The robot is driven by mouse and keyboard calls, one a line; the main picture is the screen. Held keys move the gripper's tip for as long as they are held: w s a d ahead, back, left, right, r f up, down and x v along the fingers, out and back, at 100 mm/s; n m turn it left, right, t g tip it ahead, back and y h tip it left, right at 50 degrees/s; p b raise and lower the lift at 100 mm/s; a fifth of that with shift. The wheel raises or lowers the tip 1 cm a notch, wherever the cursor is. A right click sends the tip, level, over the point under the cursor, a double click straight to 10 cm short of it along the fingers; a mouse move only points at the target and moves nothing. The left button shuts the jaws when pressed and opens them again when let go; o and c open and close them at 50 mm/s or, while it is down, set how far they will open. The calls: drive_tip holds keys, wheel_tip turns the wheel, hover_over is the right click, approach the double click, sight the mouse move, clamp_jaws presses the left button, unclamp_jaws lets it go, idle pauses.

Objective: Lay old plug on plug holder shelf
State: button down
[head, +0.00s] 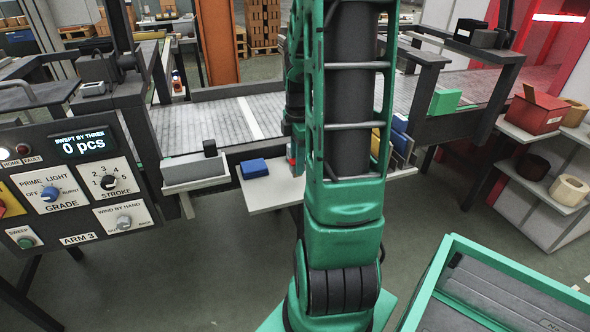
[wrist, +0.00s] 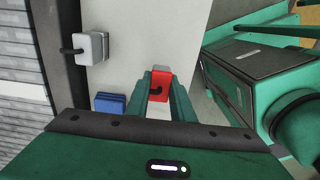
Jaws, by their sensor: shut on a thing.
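A pale flat shelf (head: 272,193), seemingly the plug holder shelf, lies under the gripper and also shows in the wrist view (wrist: 135,45). I cannot tell whether the plug touches it.
A blue block (head: 254,168) lies on the shelf left of the gripper. A grey box (head: 195,170) stands farther left, by the conveyor (head: 210,120). Yellow and blue blocks (head: 400,135) sit right of my arm. A control panel (head: 80,190) is at left, a green-rimmed bin (head: 500,262) at lower right.

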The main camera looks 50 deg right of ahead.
drive_tip(key=shift+f, duration=1.4)
drive_tip(key=shift+f, duration=0.1)
drive_tip(key=c, duration=1.5)
unclamp_jaws()
drive_tip(key=shift+c, duration=0.2)
